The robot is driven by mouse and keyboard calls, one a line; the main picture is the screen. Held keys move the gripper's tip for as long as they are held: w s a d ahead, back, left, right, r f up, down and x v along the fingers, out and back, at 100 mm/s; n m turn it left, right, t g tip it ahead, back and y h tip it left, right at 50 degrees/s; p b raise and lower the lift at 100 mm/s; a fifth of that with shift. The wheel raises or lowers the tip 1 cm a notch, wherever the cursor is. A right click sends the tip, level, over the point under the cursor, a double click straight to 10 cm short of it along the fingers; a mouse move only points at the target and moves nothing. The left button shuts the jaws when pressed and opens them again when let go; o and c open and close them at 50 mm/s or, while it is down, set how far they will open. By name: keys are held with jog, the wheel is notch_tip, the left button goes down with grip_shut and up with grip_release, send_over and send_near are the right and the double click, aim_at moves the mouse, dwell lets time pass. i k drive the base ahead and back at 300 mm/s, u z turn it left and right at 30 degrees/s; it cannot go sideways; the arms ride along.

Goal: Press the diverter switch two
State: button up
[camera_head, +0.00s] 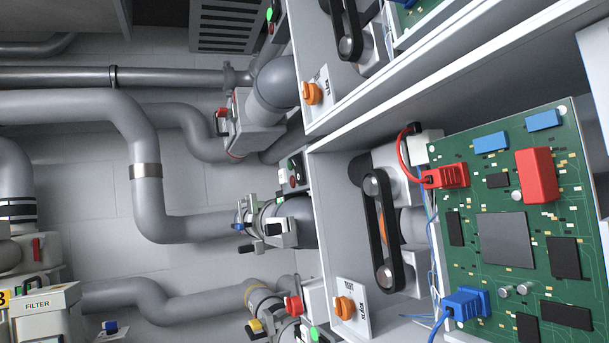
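The view is turned on its side. Small switch boxes with green and red buttons sit along the left edges of the cabinets: one at the top (272,15), one in the middle (293,173) and one at the bottom (313,334). An orange knob (312,93) on a white label plate is in the upper cabinet. A second orange knob (345,308) on a plate is in the lower cabinet. The lettering is too small to read, so I cannot tell which is diverter switch two. My gripper does not show in this view.
Grey pipes (145,200) with valves and clamps fill the left. A green circuit board (505,235) with red and blue connectors is at the right. A black belt (382,231) on pulleys lies beside it. White cabinet walls divide the bays.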

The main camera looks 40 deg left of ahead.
aim_at(296, 161)
jog(key=z, duration=0.8)
jog(key=k, duration=1.1)
jog(key=u, duration=0.6)
jog(key=i, duration=1.3)
jog(key=z, duration=0.05)
